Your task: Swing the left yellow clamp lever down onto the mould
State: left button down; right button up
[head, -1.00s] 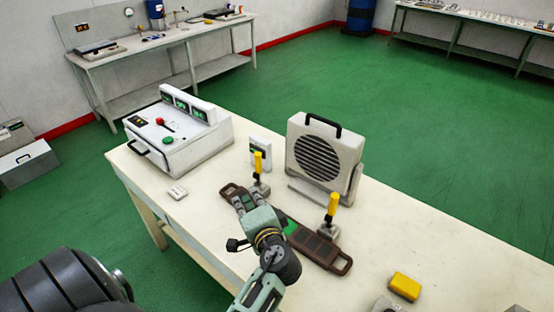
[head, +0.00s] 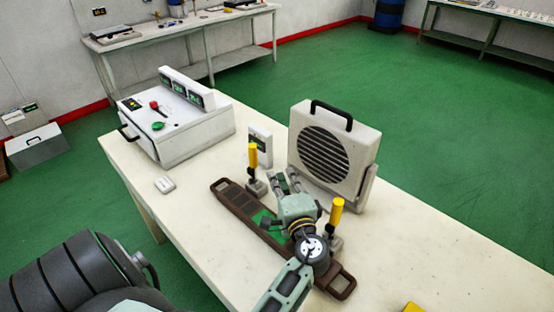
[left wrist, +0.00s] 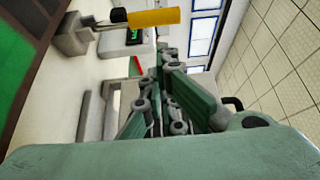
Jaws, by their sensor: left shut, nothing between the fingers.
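The brown mould (head: 238,205) lies on the white table, with a green patch in its middle that my left arm partly covers. The left yellow clamp lever (head: 253,156) stands upright at the mould's far edge. It also shows in the left wrist view (left wrist: 152,18), lying sideways across the picture's top, with its grey clamp base (left wrist: 68,36). The right yellow lever (head: 336,213) is upright too, just right of my gripper. My left gripper (head: 283,180) is shut and empty, between the two levers, right of the left one and apart from it. My right gripper is not in view.
A grey fan unit (head: 340,120) stands close behind my gripper. A small grey meter (head: 260,146) is behind the left lever. A white control box (head: 180,125) and a small white block (head: 165,184) are to the left. The table's front right is mostly clear.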

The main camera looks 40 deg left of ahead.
aim_at(253, 165)
pick_arm(q)
jog(key=p+x, duration=0.3)
jog(key=x, duration=0.7)
jog(key=shift+s, duration=0.1)
dwell(0.4)
